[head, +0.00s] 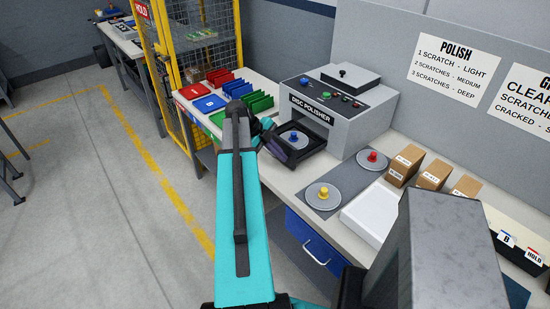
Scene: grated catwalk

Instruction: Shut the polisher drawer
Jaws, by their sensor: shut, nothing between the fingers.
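The grey disc polisher (352,112) stands on the bench, with a black "DISC POLISHER" label and coloured buttons. Its dark drawer (318,151) sticks out at the front, toward the lower left, with a grey disc (301,138) lying in it. My gripper (287,153) is at the drawer's outer front end and hides part of that edge. It looks shut and empty. I cannot tell whether it touches the drawer. My teal arm crosses the middle of the view.
Red, blue and green racks (213,92) stand left of the polisher. Grey discs with a red knob (373,160) and a yellow knob (323,196) lie on a grey mat, near a white tray (366,219) and small brown boxes (405,166). A yellow cage (205,40) stands behind.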

